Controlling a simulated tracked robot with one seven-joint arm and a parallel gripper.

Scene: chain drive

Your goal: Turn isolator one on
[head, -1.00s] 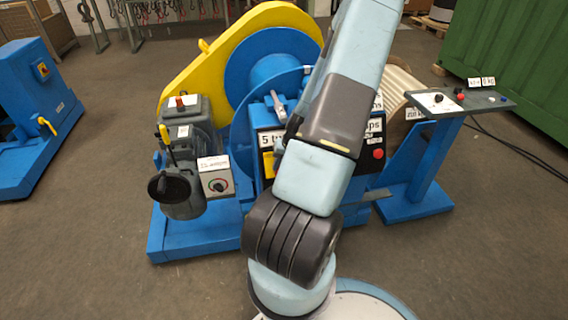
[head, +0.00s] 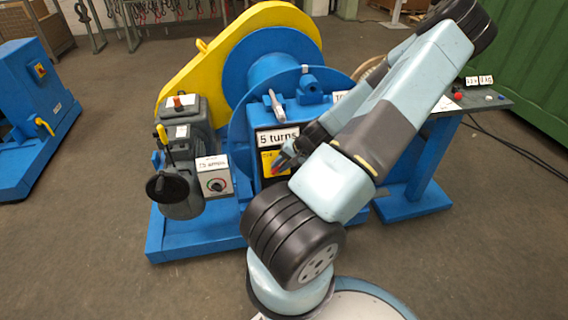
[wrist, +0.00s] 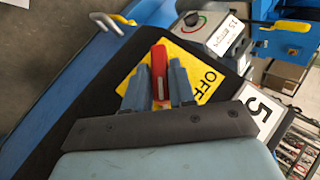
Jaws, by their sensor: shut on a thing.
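The isolator is a red handle on a yellow plate (wrist: 197,72) marked OFF, on the dark front panel of the blue drive. In the wrist view the red handle (wrist: 158,60) stands between my two blue-grey fingers. My gripper (wrist: 159,76) is shut on it. In the head view my gripper (head: 284,162) reaches the panel from the right, just below the "5 turns" label (head: 278,138). Part of the yellow plate (head: 266,160) shows left of the fingers. My fingers and arm hide the rest of the switch and the panel's right side.
A grey-topped pedestal (head: 478,103) stands at right, partly behind my arm. Another blue machine (head: 32,110) with a red-and-yellow switch (head: 39,70) is at far left.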

